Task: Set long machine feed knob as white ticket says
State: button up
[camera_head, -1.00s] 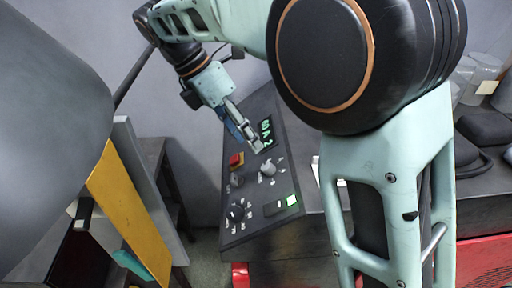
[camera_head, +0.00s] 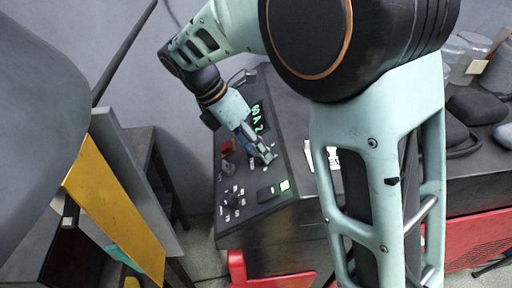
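A dark control panel (camera_head: 270,212) slopes on the bench, with a green-lit display (camera_head: 258,117) at its upper part. My gripper (camera_head: 264,157) is down at the panel's upper middle, below the display, and covers the spot where the light grey knob sat. That knob is hidden or cannot be told from the fingers, so I cannot see whether they touch it. A black knob (camera_head: 233,198) ringed by pale marks is lower left and uncovered. A white ticket (camera_head: 331,156) lies right of the panel, partly behind my arm; its writing is unreadable.
A red button (camera_head: 227,147) sits left of my gripper, and a green-lit switch (camera_head: 285,185) sits lower right. Dark rounded items (camera_head: 474,108) and clear containers (camera_head: 466,55) stand at the right. A yellow board (camera_head: 112,210) stands at the left.

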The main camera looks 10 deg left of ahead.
jog(key=shift+d+f, duration=0.1)
jog(key=shift+c, duration=0.7)
grip_shut()
jog(key=shift+m, duration=0.3)
jog(key=m+t+b, duration=0.1)
jog(key=m+b, duration=0.1)
jog(key=m, duration=0.3)
jog(key=shift+s+f+m, duration=0.1)
jog(key=shift+m, duration=0.3)
jog(key=shift+s+m+t+b, duration=0.1)
jog(key=shift+m+t+b, duration=0.5)
jog(key=shift+m+b, duration=1.3)
jog(key=shift+m+p, duration=0.45)
jog(key=shift+m, duration=0.15)
jog(key=shift+o, duration=0.7)
grip_release()
